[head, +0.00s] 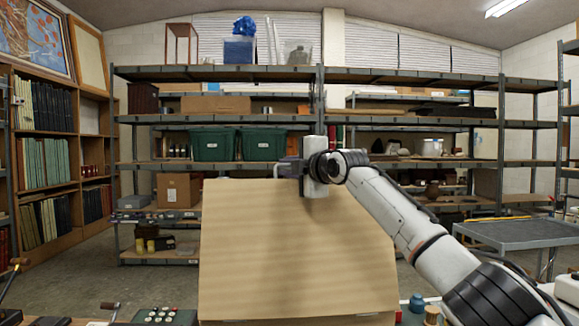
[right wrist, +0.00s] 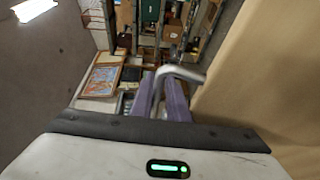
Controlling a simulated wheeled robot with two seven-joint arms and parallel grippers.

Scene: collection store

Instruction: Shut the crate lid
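The crate lid (head: 290,250) is a broad tan wooden panel in the middle of the head view, raised and facing me. Its top edge is just below my right gripper (head: 287,166). In the right wrist view the lid (right wrist: 260,90) fills the right side. There the purple fingers of my right gripper (right wrist: 162,100) are closed around a bent grey metal handle (right wrist: 185,72), one finger on each side. The handle's end also shows in the head view (head: 277,168), left of the gripper. The crate's inside is hidden. My left gripper is out of view.
Metal shelving with green bins (head: 213,144) and boxes stands behind the lid. A grey cart (head: 518,234) is at the right. A small box with several round knobs (head: 165,315) and a blue jar (head: 417,302) are near the front. Floor shows left of the lid.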

